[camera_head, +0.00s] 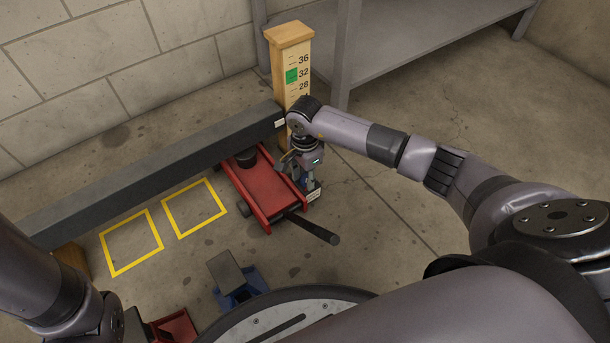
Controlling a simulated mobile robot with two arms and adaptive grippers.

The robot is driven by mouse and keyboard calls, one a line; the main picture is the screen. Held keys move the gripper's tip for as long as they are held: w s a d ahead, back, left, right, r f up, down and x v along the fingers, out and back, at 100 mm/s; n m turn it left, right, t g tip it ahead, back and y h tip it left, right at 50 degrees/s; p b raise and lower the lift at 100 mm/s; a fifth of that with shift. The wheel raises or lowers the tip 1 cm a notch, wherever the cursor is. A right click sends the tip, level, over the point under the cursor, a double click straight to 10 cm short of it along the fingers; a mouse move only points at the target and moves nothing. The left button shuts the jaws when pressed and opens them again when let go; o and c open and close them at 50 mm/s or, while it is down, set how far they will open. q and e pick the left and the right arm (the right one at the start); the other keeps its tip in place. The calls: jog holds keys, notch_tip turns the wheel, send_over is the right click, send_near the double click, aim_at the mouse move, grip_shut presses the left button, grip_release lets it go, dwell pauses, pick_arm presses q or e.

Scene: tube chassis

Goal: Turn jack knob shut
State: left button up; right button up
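A red floor jack (257,183) stands on the concrete floor with its black handle (314,229) pointing to the lower right. Its dark round saddle (246,158) is at the far end, beneath the dark grey tube (160,172). My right gripper (305,178) points down at the jack's right side. It covers that part of the jack, and I cannot make out the knob or the gap between the fingers. My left arm comes in at the lower left; its gripper is not clearly seen.
A wooden post (291,55) with a number scale and green mark stands behind the jack. Two yellow squares (131,242) mark the floor at left. A blue stand (238,282) and a red object (174,329) are near my base. A grey shelf (410,40) is behind.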

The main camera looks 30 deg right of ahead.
jog(key=c, duration=0.7)
jog(key=shift+o, duration=0.2)
